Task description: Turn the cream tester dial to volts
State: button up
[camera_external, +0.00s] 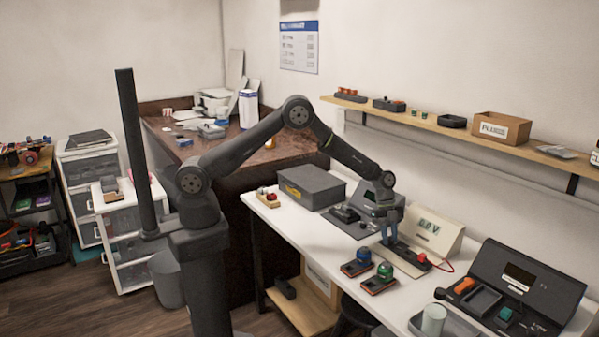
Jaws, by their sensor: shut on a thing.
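The cream tester (442,229) stands on the white workbench near the wall. Its sloped face has a pale green display with dark characters, too small to read surely. A low cream base with a dark strip (411,254) extends in front of it, with a red plug and red lead at its right end. My gripper (389,242) points down at the left end of this base, its bluish fingers shut on what appears to be the tester dial. The dial is hidden by the fingers, so its setting cannot be seen.
Two small dark trays holding a blue part (363,257) and a green part (385,270) lie just in front of the base. A black open case (525,285) is at the right, beside a pale cup (433,319). A grey box (311,187) stands at the left.

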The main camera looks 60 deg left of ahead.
jog(key=o, duration=1)
jog(key=shift+r, duration=0.1)
jog(key=v, duration=1.7)
jog(key=shift+r, duration=0.1)
jog(key=x, duration=1.7)
jog(key=shift+f, duration=0.25)
jog(key=shift+r, duration=0.1)
